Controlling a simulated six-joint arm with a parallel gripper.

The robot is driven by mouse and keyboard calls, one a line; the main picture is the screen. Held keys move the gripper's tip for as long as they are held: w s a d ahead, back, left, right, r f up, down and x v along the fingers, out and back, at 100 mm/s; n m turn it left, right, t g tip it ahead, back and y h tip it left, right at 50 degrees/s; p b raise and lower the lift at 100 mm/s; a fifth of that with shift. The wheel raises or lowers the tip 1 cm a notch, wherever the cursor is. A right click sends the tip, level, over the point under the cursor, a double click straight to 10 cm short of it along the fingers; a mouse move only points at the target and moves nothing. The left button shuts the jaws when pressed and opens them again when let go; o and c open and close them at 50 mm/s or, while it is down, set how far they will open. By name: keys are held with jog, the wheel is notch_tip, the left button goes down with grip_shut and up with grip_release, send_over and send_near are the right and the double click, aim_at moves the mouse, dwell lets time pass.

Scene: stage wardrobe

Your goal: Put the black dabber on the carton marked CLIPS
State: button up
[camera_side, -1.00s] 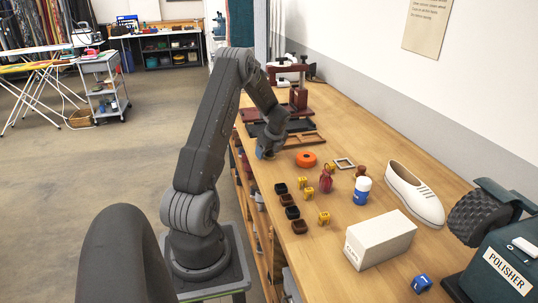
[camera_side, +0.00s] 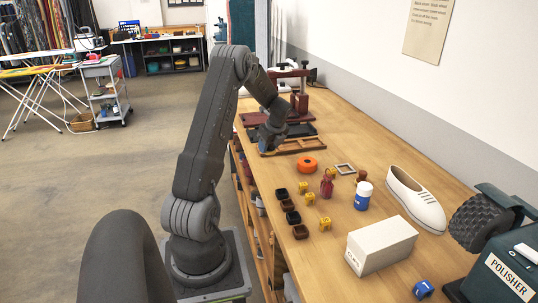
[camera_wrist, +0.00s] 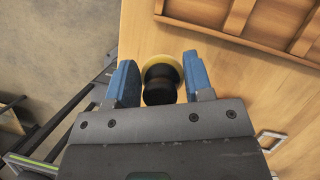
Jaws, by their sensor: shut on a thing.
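My gripper (camera_wrist: 161,83) is shut on the black dabber (camera_wrist: 159,86), with one blue finger on each side. The dabber's round, pale yellow end shows beyond the fingers in the wrist view. In the side view my gripper (camera_side: 266,147) is over the far left part of the bench, where the dabber is too hidden to make out. The carton (camera_side: 385,243) is a white box at the near right of the bench, with dark, hardly legible lettering on its end. Its top is bare, and my gripper is well away from it.
A wooden rack (camera_side: 297,146) lies near my gripper.

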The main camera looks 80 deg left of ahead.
notch_tip(320, 180, up, 6)
jog(key=shift+f, duration=0.2)
